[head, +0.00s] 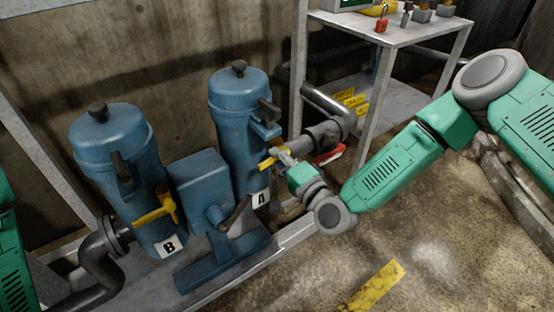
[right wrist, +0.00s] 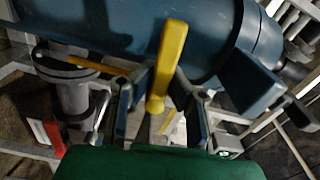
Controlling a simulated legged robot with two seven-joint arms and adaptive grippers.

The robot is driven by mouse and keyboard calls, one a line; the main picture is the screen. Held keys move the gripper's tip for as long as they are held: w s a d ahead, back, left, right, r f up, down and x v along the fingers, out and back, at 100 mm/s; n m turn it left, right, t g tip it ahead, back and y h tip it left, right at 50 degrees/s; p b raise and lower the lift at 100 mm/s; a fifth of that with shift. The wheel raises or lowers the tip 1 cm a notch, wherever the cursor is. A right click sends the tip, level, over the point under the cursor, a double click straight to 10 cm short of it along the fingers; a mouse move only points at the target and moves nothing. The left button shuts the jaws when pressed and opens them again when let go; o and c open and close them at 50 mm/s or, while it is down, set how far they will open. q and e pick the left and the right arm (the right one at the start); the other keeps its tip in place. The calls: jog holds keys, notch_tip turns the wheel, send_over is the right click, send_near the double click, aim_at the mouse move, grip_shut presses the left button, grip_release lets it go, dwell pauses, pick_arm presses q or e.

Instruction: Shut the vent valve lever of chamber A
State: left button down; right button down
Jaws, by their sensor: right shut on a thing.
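Chamber A (head: 238,110) is a blue upright cylinder with an "A" label near its foot. A yellow lever (head: 266,163) shows at its right side, partly hidden by my gripper. My right gripper (head: 283,157) is at this lever. The chamber's blue body (right wrist: 110,25) lies close behind. My left gripper is out of view.
Chamber B (head: 115,150) with its own yellow lever (head: 155,213) stands at left. A blue box unit (head: 200,190) sits between the chambers. A dark pipe (head: 325,132) and a red-handled item (head: 327,156) are close behind my right gripper. A metal table (head: 400,32) stands at back right.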

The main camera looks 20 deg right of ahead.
jog(key=shift+s+f+m, duration=0.2)
jog(key=shift+f+m, duration=0.05)
jog(key=shift+m, duration=0.25)
dwell(0.3)
jog(key=c, duration=1.5)
grip_release()
jog(key=shift+w+r, duration=0.1)
jog(key=shift+r, duration=0.05)
jog(key=shift+d+r, duration=0.1)
jog(key=v, duration=1.2)
